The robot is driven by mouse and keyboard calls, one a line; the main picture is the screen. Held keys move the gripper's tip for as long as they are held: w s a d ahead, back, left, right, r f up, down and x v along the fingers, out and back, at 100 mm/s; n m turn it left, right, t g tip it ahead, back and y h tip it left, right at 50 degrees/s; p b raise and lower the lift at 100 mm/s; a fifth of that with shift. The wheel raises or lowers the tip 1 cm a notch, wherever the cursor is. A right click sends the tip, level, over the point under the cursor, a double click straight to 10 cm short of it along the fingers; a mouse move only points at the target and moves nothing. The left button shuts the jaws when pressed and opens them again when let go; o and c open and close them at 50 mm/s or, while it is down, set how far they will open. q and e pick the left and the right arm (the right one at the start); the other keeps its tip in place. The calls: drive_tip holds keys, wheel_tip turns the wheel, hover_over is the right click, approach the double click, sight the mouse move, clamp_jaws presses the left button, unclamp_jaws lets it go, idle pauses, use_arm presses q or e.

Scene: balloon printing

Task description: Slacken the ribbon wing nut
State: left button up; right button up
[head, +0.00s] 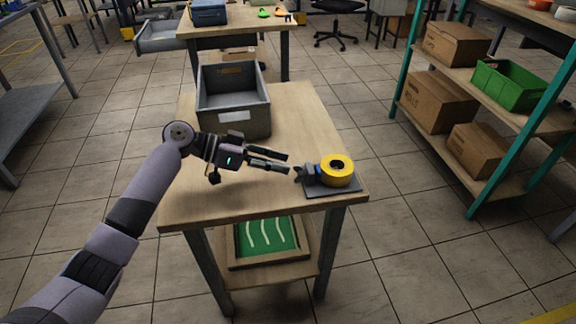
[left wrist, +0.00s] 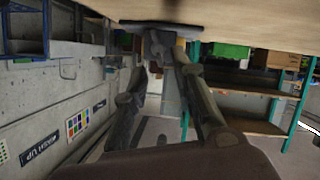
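A yellow ribbon roll (head: 345,178) sits on a dark base plate (head: 335,192) at the table's near right corner. The dark wing nut (head: 299,173) sticks out on its left side, beside a small blue part. My left gripper (head: 288,163) comes in from the left with its fingers parted, the tips just short of the wing nut. In the left wrist view my left gripper (left wrist: 160,66) is open, with the dark nut (left wrist: 158,42) just beyond and between the tips; contact cannot be told. My right gripper is not in view.
The wooden table (head: 300,120) holds a grey bin (head: 234,118) at the back left. A green board in a wooden frame (head: 268,245) lies on the lower shelf. A teal-framed rack (head: 470,75) with boxes stands at the right. The tabletop's middle is clear.

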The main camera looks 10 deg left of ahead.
use_arm(q)
drive_tip(key=v, duration=0.8)
drive_tip(key=shift+a+r, duration=0.2)
drive_tip(key=shift+a, duration=0.15)
drive_tip(key=shift+a, duration=0.1)
